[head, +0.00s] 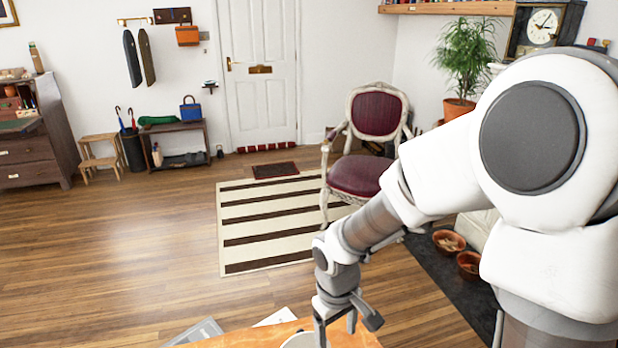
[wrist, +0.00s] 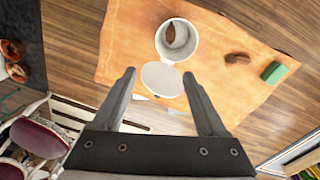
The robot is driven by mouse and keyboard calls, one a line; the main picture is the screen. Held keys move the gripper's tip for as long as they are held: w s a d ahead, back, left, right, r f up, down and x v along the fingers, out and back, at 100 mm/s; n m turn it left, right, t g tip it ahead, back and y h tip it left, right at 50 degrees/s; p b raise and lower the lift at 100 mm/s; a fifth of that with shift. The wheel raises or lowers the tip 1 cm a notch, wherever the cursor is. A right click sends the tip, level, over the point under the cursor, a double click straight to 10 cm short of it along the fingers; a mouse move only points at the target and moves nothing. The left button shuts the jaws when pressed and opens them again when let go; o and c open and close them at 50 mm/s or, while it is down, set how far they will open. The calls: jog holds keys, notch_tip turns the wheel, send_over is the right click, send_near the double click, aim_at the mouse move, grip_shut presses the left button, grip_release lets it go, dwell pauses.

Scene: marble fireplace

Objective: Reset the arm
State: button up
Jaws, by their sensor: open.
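My gripper (head: 336,318) is at the bottom of the head view, over the orange-brown table top (head: 235,341). In the wrist view my gripper (wrist: 159,74) has its two fingers spread apart with nothing between them. Beyond the fingertips, a white round container (wrist: 190,58) stands on the table with its white lid (wrist: 161,80) open toward me. A brown object (wrist: 177,36) lies inside it. My arm reaches down from the right side of the head view.
A red-seated chair (head: 357,175) stands beyond my arm, by a striped rug (head: 262,228). Bowls (head: 449,241) sit on the dark hearth. The left floor is clear.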

jog(key=s+d+r+m+t+p, duration=0.1)
jog(key=s+d+r+m, duration=0.1)
jog(key=r, duration=0.6)
jog(key=s+d+r+m+t+p, duration=0.2)
jog(key=s+r, duration=0.4)
jog(key=r, duration=0.3)
jog(key=s+d+r+m+t+p, duration=0.2)
jog(key=s+d+r, duration=0.2)
jog(key=r, duration=0.5)
jog(key=shift+s+d+m+y, duration=0.25)
jog(key=shift+d+m+y, duration=0.05)
jog(key=c, duration=0.4)
jog(key=shift+a, duration=0.15)
